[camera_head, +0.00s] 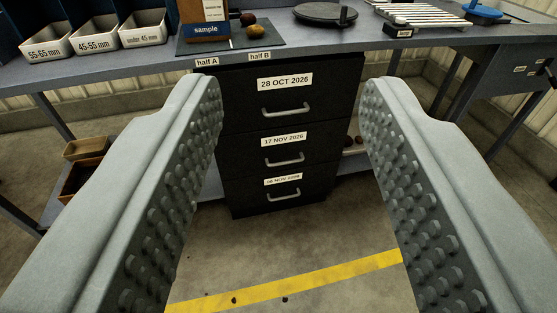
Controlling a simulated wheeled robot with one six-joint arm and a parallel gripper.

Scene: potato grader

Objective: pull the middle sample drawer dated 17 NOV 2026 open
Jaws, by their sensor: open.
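A black drawer cabinet stands under the bench, with three drawers one above another. The middle drawer (255,151) has a white label reading 17 NOV 2026 (284,140) and a grey bar handle (285,161). It looks shut, flush with the others. The top drawer (245,92) is labelled 28 OCT 2026. The bottom drawer (245,194) has a smaller label that seems to end in NOV 2026. My gripper (292,100) is open and empty, its two studded grey fingers wide apart on either side of the cabinet. The handle shows between them, farther off and untouched.
The grey bench top (150,63) overhangs the cabinet and carries size bins (145,30), a sample board (232,40), a black round plate (325,14) and a roller rack (420,14). Brown boxes (86,150) sit lower left.

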